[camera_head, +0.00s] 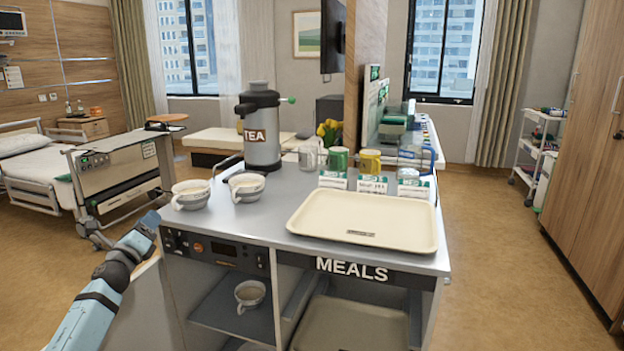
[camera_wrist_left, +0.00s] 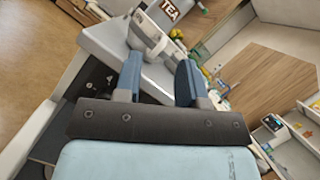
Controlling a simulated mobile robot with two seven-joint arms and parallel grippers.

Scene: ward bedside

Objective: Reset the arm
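My left arm comes in from the lower left in the head view. Its gripper (camera_head: 157,203) is beside the front left corner of the meal cart (camera_head: 265,222), close to a white cup (camera_head: 190,195). In the left wrist view the two blue fingers of the gripper (camera_wrist_left: 159,62) stand apart with nothing held between them. A white cup (camera_wrist_left: 148,38) shows beyond the fingertips. My right arm and gripper are not in view.
A second cup (camera_head: 247,188), a tea urn (camera_head: 261,130), several mugs and cartons, and an empty tray (camera_head: 367,217) stand on the cart top. Another cup (camera_head: 250,294) is on the shelf below. A bed (camera_head: 35,165) is at left. Open floor (camera_head: 500,260) lies right.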

